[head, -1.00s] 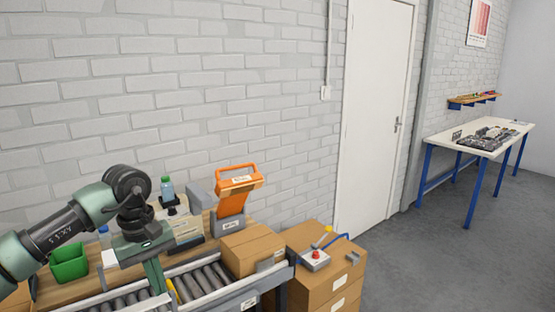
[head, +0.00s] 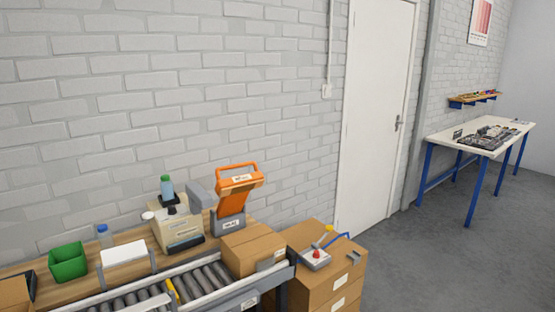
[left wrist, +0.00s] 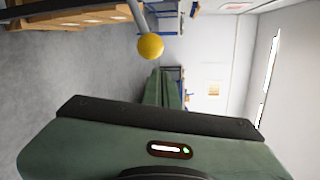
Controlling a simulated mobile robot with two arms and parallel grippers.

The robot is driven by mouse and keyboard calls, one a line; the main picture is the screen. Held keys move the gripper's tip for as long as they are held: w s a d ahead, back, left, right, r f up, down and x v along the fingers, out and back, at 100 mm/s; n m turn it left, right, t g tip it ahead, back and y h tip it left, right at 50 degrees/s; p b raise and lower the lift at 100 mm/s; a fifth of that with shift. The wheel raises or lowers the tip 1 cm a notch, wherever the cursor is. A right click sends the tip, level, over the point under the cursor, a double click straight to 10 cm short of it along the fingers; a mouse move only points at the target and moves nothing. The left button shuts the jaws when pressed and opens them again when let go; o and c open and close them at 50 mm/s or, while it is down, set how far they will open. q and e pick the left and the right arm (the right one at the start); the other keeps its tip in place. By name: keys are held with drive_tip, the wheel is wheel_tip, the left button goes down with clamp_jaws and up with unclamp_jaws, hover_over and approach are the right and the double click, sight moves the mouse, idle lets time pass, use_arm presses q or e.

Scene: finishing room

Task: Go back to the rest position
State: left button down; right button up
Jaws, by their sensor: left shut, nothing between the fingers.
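My left gripper (left wrist: 165,92) shows in the left wrist view as two green fingers pressed together, with nothing between them. Behind the fingers is the wide green gripper body with a small lit panel. No arm or gripper of mine shows in the head view. My right gripper is in neither view.
In the head view a roller conveyor (head: 205,282) carries a cardboard box (head: 250,250). Behind it stand a green bin (head: 68,262), a beige machine (head: 177,228) and an orange device (head: 238,190). Stacked boxes (head: 325,265) hold a control box (head: 315,260). A yellow ball (left wrist: 150,46) is near my fingertips' line.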

use_arm(q)
drive_tip(key=s+a+f+n+g+y, duration=0.1)
drive_tip(key=s+a+f+n+y, duration=0.35)
drive_tip(key=s+f+n, duration=0.65)
drive_tip(key=s+a+f+n+y, duration=0.4)
drive_tip(key=s+a+f+n, duration=0.15)
drive_tip(key=f, duration=0.85)
drive_tip(key=s+a+f+n+g+y, duration=0.1)
drive_tip(key=s+f+n+g, duration=0.2)
drive_tip(key=s, duration=0.9)
drive_tip(key=s+a+f+n+g+y, duration=0.1)
drive_tip(key=s+f+n+g, duration=0.2)
drive_tip(key=s, duration=1)
drive_tip(key=s+a+f+n+g+y, duration=0.1)
drive_tip(key=s+f+n+g, duration=0.2)
drive_tip(key=s, duration=1)
wheel_tip(320, 180, down, 5)
drive_tip(key=shift+f+n, duration=0.15)
drive_tip(key=shift+n, duration=0.8)
